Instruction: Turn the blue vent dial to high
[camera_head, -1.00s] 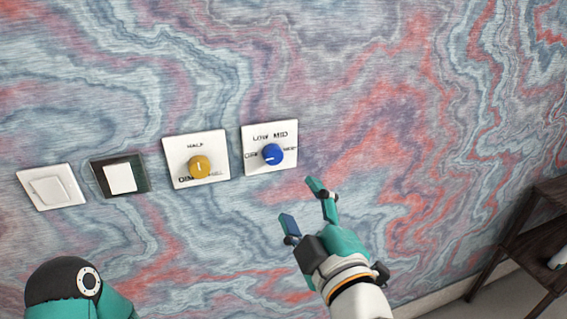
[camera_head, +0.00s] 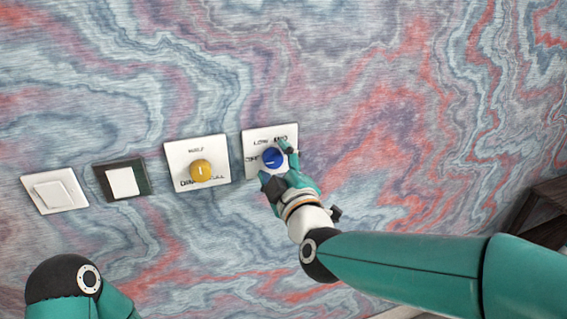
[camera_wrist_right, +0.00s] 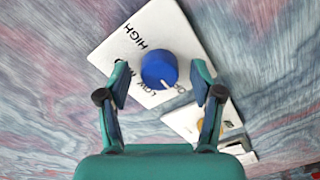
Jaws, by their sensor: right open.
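The blue vent dial (camera_head: 273,157) sits on a white square plate (camera_head: 252,137) on the wall. It also shows in the right wrist view (camera_wrist_right: 158,66), with the words HIGH, LOW and OFF around it. Its pale pointer mark lies on the side toward OFF. My right gripper (camera_head: 278,163) is at the plate, and its open fingers stand on either side of the dial. In the right wrist view the fingers (camera_wrist_right: 162,80) show a gap to the dial on both sides. One finger partly hides the plate's lettering in the head view. My left gripper is out of view.
A yellow dial (camera_head: 201,171) on a white plate is just left of the blue one. Further left are a dark-framed switch (camera_head: 122,182) and a white switch (camera_head: 54,191). A dark wooden shelf (camera_head: 541,213) stands at the right. The wall above is clear.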

